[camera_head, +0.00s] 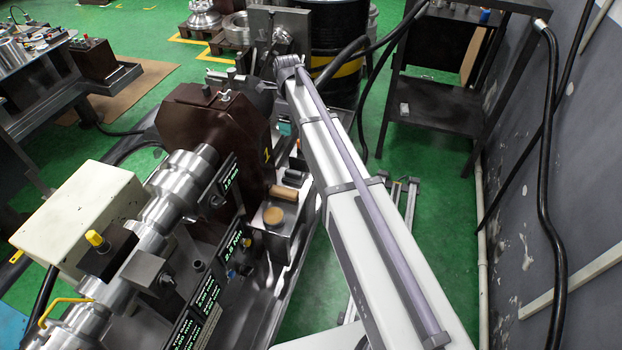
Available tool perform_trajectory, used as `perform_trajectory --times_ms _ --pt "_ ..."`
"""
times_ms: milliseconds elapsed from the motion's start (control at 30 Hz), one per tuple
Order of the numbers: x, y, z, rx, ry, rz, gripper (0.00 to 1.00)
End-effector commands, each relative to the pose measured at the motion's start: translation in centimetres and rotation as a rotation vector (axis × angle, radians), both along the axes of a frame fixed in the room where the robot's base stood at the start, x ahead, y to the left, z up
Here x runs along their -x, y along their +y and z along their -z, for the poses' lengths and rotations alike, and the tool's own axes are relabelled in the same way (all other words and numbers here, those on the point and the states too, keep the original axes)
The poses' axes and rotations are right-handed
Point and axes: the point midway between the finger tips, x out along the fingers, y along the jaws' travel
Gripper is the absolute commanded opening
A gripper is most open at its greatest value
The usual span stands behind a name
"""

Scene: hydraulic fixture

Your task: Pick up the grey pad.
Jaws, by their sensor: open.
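I cannot make out with certainty which thing is the grey pad. A dark grey block (143,268) sits by the silver shaft at the lower left of the head view. A small light grey block (404,109) lies on the lower shelf of the black cart at the right. My long white arm reaches from the bottom edge up to a joint at the top middle. I cannot make out my gripper or its fingers beyond that joint. Small light grey metal parts (240,79) show left of the joint, behind the brown housing.
The brown housing (205,125) marked 1 and the silver stepped shaft (180,180) stand left of my arm. A dark drum (338,35) and hoses are behind the arm. The black cart (440,108) stands by the right wall. Green floor (440,225) is open right of the arm.

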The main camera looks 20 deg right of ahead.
Motion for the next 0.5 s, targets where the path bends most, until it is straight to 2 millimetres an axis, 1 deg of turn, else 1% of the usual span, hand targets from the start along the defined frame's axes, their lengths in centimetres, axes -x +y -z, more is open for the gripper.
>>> perform_trajectory --times_ms 33,200,300,333,400,500 --pt "0.1 0.0 3.3 0.0 0.0 -0.001 0.83" --pt "0.1 0.0 9.2 0.0 0.0 -0.001 0.83" --pt "0.1 0.0 12.0 0.0 0.0 -0.001 0.83" --pt "0.1 0.0 12.7 0.0 0.0 -0.001 0.83" --pt "0.1 0.0 13.3 0.0 0.0 -0.001 0.83" --pt "0.1 0.0 13.0 0.0 0.0 -0.001 0.83"
